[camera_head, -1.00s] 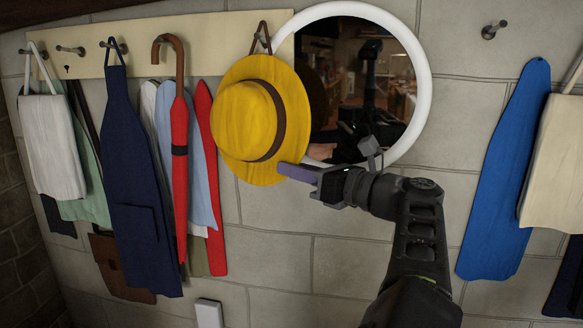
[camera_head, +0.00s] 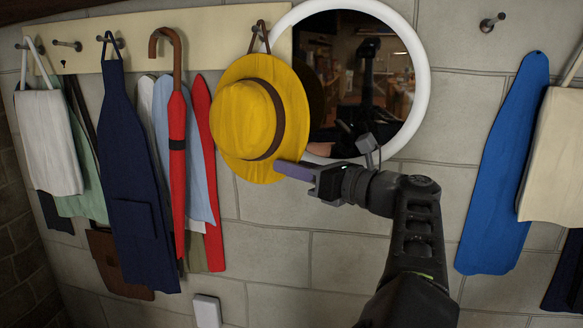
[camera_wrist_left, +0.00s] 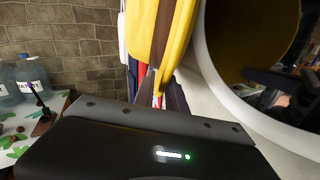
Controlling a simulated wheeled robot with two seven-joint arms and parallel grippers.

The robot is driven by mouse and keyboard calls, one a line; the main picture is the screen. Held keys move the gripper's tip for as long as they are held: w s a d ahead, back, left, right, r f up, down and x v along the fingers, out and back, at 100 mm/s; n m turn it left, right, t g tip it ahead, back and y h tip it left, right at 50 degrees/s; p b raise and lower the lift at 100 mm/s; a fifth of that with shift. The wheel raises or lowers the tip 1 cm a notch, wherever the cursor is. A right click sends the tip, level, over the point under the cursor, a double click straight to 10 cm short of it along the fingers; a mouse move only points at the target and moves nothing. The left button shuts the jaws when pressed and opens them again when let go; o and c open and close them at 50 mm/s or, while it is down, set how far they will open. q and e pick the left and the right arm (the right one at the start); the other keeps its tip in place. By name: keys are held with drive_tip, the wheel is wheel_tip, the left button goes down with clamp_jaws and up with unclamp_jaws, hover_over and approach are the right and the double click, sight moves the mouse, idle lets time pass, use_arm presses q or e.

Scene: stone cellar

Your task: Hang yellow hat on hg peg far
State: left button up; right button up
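The yellow hat (camera_head: 252,118) has a brown band and hangs by a brown loop at the right end of the cream peg board, beside the round mirror. The loop covers most of its peg. My left gripper (camera_head: 294,171) is at the hat's lower right brim, its purple finger overlapping the brim edge. In the left wrist view the hat (camera_wrist_left: 172,35) is right ahead of the narrow dark fingers (camera_wrist_left: 148,84). Whether they are closed on the brim is unclear. One board peg (camera_head: 67,45) and a lone wall peg (camera_head: 492,22) are bare. My right gripper is not in view.
A white-rimmed mirror (camera_head: 422,75) is just right of the hat. A red umbrella (camera_head: 178,190), a navy apron (camera_head: 140,190) and other cloths hang to the left. A blue board-shaped item (camera_head: 505,170) and a cream cloth (camera_head: 553,160) hang at right.

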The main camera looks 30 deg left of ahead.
use_arm(q)
drive_tip(key=o, duration=0.3)
drive_tip(key=shift+d, duration=0.1)
drive_tip(key=d, duration=0.7)
drive_tip(key=shift+s+d, duration=0.3)
drive_tip(key=shift+s, duration=0.1)
drive_tip(key=shift+f, duration=0.1)
